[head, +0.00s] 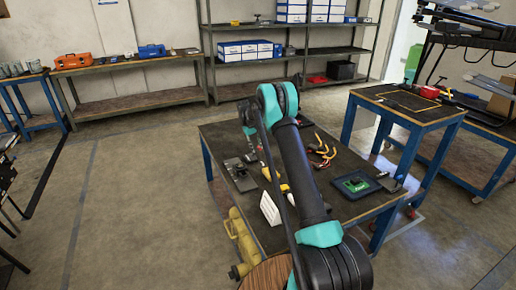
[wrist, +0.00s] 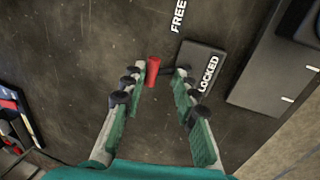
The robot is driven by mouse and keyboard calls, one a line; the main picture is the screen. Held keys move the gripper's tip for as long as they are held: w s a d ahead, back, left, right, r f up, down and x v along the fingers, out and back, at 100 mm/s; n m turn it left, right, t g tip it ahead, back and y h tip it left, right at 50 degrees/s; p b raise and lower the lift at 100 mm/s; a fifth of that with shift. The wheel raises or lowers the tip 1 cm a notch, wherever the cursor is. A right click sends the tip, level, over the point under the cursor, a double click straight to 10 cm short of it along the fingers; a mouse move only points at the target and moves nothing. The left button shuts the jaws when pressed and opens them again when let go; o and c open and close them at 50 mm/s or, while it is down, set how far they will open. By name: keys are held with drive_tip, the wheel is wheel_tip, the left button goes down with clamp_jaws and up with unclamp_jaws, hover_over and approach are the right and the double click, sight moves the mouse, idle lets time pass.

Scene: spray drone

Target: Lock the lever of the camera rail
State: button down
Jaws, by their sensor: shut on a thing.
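The lever's red handle (wrist: 152,72) is in the wrist view, between my gripper's fingertips (wrist: 162,72) and close against the left one. My gripper is shut on it. A dark part lies just right of the handle, partly behind the right fingertip. White lettering "FREE" (wrist: 179,16) is on the dark surface above the fingertips. "LOCKED" (wrist: 208,74) is on a dark block (wrist: 204,56) to their right. In the head view my arm hides the gripper, and I cannot make out the lever there.
A dark rail-like body (wrist: 268,70) lies right of the block. In the head view the blue-legged workbench (head: 352,211) holds a green-and-black pad (head: 355,185), yellow-and-red tools (head: 322,152) and a dark device (head: 240,174). A smaller table (head: 407,103) stands at right. Open floor lies left.

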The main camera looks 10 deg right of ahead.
drive_tip(key=a+h, duration=0.1)
drive_tip(key=h, duration=0.1)
drive_tip(key=s+a+t+h, duration=0.1)
drive_tip(key=h, duration=0.1)
drive_tip(key=shift+a+r, duration=0.2)
drive_tip(key=shift+s+a+f+t+h, duration=0.1)
drive_tip(key=shift+a+t+h, duration=0.2)
drive_tip(key=shift+h, duration=0.4)
drive_tip(key=shift+s+a+r+t+h, duration=0.1)
drive_tip(key=shift+a+t+h, duration=0.2)
drive_tip(key=shift+h, duration=0.4)
drive_tip(key=shift+s+a+f+t+h, duration=0.1)
drive_tip(key=shift+a+t+h, duration=0.15)
drive_tip(key=shift+h, duration=0.45)
drive_tip(key=shift+a, duration=0.1)
drive_tip(key=c, duration=1.2)
unclamp_jaws()
drive_tip(key=v, duration=1.2)
drive_tip(key=shift+a+f, duration=0.1)
